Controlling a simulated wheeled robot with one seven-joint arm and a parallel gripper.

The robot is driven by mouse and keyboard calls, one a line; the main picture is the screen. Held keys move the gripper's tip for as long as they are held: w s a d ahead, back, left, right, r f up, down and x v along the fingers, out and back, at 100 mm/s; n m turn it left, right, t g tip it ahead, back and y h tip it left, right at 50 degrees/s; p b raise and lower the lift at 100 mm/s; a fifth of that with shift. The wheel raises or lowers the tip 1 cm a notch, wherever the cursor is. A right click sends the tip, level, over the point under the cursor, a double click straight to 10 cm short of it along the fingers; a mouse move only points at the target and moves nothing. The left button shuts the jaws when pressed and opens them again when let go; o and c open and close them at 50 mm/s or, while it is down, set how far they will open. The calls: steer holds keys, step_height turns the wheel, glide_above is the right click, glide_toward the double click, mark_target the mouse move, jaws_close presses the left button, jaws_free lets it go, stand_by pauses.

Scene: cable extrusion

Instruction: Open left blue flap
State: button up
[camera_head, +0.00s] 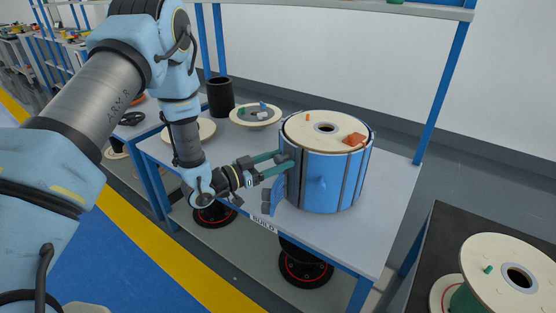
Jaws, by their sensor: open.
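A blue drum-shaped machine (340,185) stands on the grey workbench, with a round cream spool flange on top. A small blue flap (277,193) sticks out at the drum's left side, standing away from the curved wall. My gripper (290,162) reaches in from the left, with its green fingers spread at the drum's left edge, just above the flap. The fingertips overlap the drum's dark edge, and I cannot tell whether they touch it. The gripper holds nothing that I can see.
The workbench (389,180) also bears a black cylinder (220,97), a cream disc with small parts (256,115) and another cream disc (200,130) behind my arm. A blue post (443,90) rises at right. A large spool (510,275) stands on a dark table at lower right.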

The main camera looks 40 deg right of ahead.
jaws_close()
stand_by(0.4)
stand_by(0.9)
